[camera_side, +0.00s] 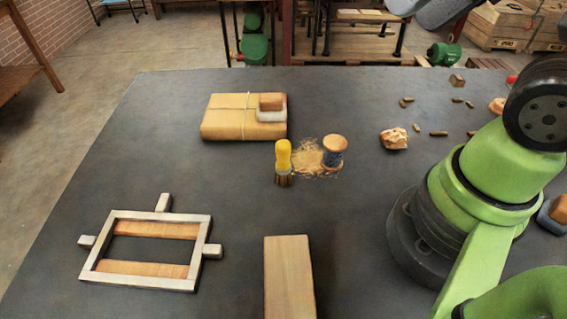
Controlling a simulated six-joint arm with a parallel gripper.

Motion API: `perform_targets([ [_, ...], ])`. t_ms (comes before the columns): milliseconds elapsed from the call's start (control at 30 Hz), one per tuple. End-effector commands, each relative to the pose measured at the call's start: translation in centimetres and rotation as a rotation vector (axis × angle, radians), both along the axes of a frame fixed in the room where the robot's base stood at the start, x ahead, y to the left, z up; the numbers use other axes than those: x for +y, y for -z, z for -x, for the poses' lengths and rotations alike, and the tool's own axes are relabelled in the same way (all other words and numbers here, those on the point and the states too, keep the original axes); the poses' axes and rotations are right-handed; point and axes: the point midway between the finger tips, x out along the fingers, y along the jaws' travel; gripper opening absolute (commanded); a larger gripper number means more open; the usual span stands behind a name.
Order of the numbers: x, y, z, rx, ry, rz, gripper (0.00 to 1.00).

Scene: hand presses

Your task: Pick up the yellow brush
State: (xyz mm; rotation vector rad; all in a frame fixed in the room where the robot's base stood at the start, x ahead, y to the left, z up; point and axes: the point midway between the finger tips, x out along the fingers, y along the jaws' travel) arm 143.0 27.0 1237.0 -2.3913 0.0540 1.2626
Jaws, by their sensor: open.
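The yellow brush (283,158) stands upright on the dark table, a little right of the middle, with its yellow handle up and its dark bristles down. A spool-like piece (334,150) with a brown top and a dark band stands just to its right, apart from it. A patch of tan shavings (309,156) lies between and around the two. Nothing holds the brush. My gripper does not show; only green and dark parts of my arm fill the right side.
A string-tied parcel (228,119) bearing a small brown-and-white block (271,108) lies behind and left of the brush. A tan lump (394,139) and several small pieces lie right.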

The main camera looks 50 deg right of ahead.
Motion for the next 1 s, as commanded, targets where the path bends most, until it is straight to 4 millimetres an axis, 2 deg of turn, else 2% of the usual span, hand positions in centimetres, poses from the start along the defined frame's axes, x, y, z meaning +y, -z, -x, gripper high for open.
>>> perform_targets([
  [167, 0.0, 0.1, -0.4, 0.016, -0.004, 0.004, 0.57],
  [267, 0.1, 0.5, -1.5, 0.067, -0.019, 0.015, 0.57],
  [367, 0.4, 1.4, -3.6, 0.147, -0.045, 0.042, 0.57],
  [567, 1.7, 5.2, -8.2, 0.326, -0.113, 0.113, 0.57],
  [700, 2.8, 9.1, -10.7, 0.443, -0.166, 0.168, 0.57],
  [900, 4.2, 14.3, -12.5, 0.56, -0.225, 0.231, 0.57],
  [1000, 4.5, 15.7, -12.8, 0.588, -0.242, 0.248, 0.57],
])
